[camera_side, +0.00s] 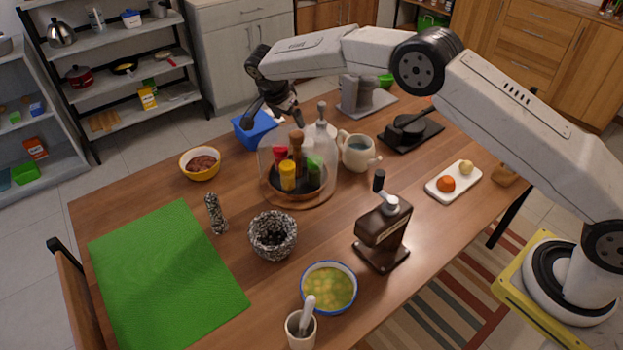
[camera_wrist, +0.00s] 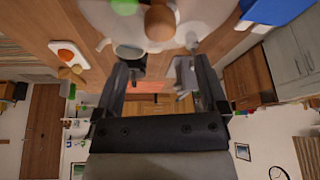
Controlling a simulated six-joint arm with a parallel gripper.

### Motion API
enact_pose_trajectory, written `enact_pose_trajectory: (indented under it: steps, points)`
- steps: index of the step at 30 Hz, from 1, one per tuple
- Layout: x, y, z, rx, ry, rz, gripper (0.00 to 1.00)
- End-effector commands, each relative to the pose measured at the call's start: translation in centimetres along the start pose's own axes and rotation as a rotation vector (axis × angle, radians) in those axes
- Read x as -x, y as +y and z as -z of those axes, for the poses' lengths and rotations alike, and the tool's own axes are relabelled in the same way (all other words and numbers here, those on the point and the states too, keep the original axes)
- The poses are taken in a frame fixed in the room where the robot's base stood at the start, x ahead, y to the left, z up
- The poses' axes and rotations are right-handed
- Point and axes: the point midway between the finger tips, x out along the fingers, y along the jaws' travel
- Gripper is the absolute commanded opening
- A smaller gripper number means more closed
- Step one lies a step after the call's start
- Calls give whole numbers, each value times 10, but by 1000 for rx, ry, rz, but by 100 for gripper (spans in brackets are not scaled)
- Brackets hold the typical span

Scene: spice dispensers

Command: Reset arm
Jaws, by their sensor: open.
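My gripper (camera_side: 272,112) hangs in the air over the far side of the table, above and behind the glass dome (camera_side: 264,170) in the side view. Its black fingers are spread and empty. In the wrist view the gripper (camera_wrist: 160,66) also shows its two fingers wide apart with nothing between them. Under the dome are several spice dispensers, including a yellow one (camera_side: 288,176), a red one (camera_side: 280,154) and a brown wooden one (camera_side: 297,148). My arm reaches in from the right side.
A blue box (camera_side: 250,133) and a cream teapot (camera_side: 356,152) stand near the dome. The green mat (camera_side: 160,270) is bare.

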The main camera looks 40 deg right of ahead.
Motion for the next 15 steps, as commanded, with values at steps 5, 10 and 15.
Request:
enact_pose_trajectory:
  steps: [5, 10, 15]
  points:
    - [4, 7, 4, 53, -17, 6, 92]
    - [11, 21, 9, 157, -52, 21, 92]
    - [19, 44, 15, 294, -93, 49, 92]
